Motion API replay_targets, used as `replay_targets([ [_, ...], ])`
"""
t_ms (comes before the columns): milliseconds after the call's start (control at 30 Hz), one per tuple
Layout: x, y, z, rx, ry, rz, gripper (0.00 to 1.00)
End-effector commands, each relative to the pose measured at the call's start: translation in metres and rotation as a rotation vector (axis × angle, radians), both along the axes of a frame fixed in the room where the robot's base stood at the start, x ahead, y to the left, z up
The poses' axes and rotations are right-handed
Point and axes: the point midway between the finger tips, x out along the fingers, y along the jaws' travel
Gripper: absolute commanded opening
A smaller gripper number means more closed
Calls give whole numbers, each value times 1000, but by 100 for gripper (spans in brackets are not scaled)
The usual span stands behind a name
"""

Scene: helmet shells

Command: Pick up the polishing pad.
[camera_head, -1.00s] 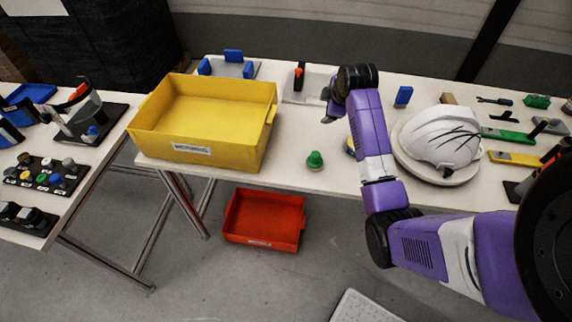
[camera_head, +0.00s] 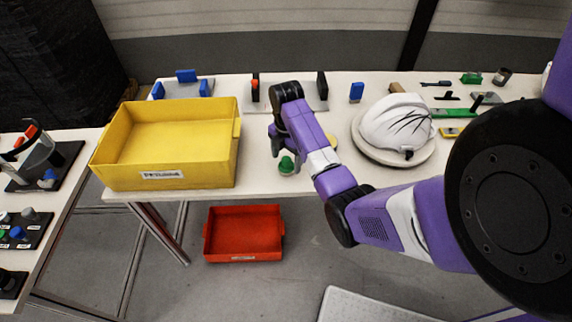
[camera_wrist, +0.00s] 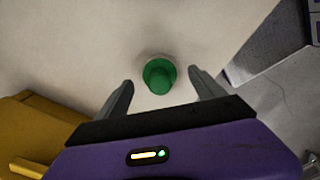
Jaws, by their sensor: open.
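A small green round piece with a raised knob (camera_head: 287,167), which looks like the polishing pad, stands on the table near its front edge, right of the yellow bin. My gripper (camera_head: 277,144) is close above and behind it, pointing down. In the wrist view the green piece (camera_wrist: 159,75) sits between the two spread fingers of my gripper (camera_wrist: 160,82), touching neither. My gripper is open and empty.
A large yellow bin (camera_head: 165,165) stands left of the green piece. A white helmet shell (camera_head: 396,122) rests on a round stand to the right. A yellow round thing (camera_head: 331,144) is partly hidden behind my arm. A red bin (camera_head: 243,232) is below the table.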

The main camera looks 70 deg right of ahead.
Motion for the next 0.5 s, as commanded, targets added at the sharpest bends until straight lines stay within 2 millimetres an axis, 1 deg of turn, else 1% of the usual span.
replay_targets([
  [100, 0, 1, -15, 1, 1, -1, 79],
  [200, 0, 1, -22, 0, 0, -2, 79],
  [433, 0, 0, -24, 0, -1, -2, 79],
  [467, 0, 0, -24, 0, -1, -2, 77],
  [500, 0, 0, -23, 0, -1, -2, 69],
])
